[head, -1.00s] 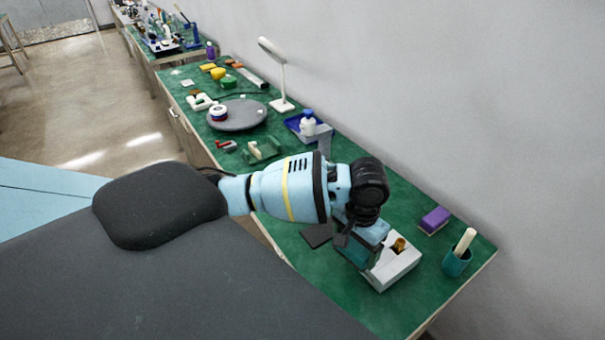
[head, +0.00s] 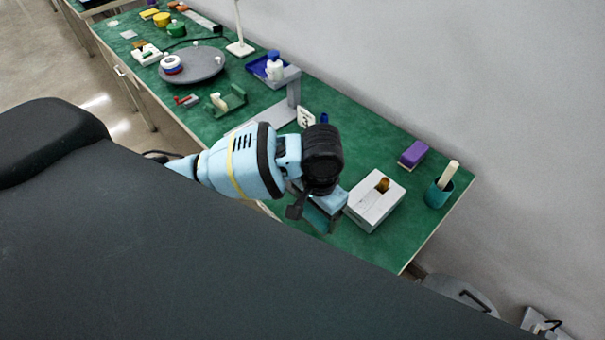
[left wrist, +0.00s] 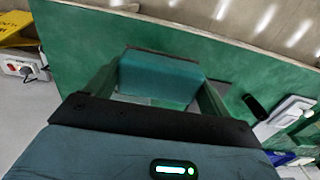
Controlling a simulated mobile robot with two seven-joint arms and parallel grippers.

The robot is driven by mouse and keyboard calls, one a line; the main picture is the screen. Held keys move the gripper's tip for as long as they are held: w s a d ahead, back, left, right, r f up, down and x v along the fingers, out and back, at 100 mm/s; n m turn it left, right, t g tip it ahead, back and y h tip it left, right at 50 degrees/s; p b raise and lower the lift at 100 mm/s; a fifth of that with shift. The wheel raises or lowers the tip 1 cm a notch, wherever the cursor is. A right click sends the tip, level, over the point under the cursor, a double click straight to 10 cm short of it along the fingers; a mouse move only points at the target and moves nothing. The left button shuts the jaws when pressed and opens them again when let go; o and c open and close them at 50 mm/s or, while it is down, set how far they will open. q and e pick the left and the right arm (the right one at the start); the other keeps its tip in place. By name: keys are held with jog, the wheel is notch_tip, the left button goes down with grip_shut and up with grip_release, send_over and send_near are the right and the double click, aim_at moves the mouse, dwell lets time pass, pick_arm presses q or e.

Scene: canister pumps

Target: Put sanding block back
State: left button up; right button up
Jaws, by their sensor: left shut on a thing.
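My left gripper (head: 322,220) is over the front part of the green bench, just left of the white box. In the left wrist view the left gripper (left wrist: 158,88) is shut on a teal block with a dark edge, which I take for the sanding block (left wrist: 160,75). The block lies across between the two fingers. In the head view the block is hard to tell from the teal fingers. Whether it touches the bench I cannot tell. My right gripper is not in view.
The white box (head: 370,213) with a brown-lined hole stands close to the gripper. A purple block (head: 412,154) and a teal cup (head: 436,194) with a pale stick stand right. A grey stand (head: 293,90), a green holder (head: 238,101) and a grey turntable (head: 207,68) stand farther left.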

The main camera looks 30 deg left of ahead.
pick_arm(q)
jog(key=w+a, duration=0.2)
jog(key=w, duration=0.1)
jog(key=w+a+f+b, duration=0.1)
jog(key=w+a, duration=0.2)
jog(key=w, duration=0.1)
jog(key=w+a, duration=0.3)
jog(key=w, duration=0.1)
jog(key=shift+a+f, duration=0.15)
jog(key=shift+f, duration=0.1)
jog(key=shift+w+a, duration=0.3)
jog(key=shift+w, duration=0.1)
jog(key=shift+w+a+f, duration=0.15)
jog(key=shift+w+f, duration=0.05)
jog(key=shift+f+b, duration=0.35)
jog(key=shift+f, duration=1.15)
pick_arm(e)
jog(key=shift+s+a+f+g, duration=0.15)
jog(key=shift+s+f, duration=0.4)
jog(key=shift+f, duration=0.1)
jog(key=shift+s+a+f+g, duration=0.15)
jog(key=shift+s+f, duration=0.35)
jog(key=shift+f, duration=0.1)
pick_arm(q)
jog(key=shift+f, duration=0.1)
jog(key=o, duration=0.5)
jog(key=shift+f, duration=0.1)
jog(key=o, duration=0.3)
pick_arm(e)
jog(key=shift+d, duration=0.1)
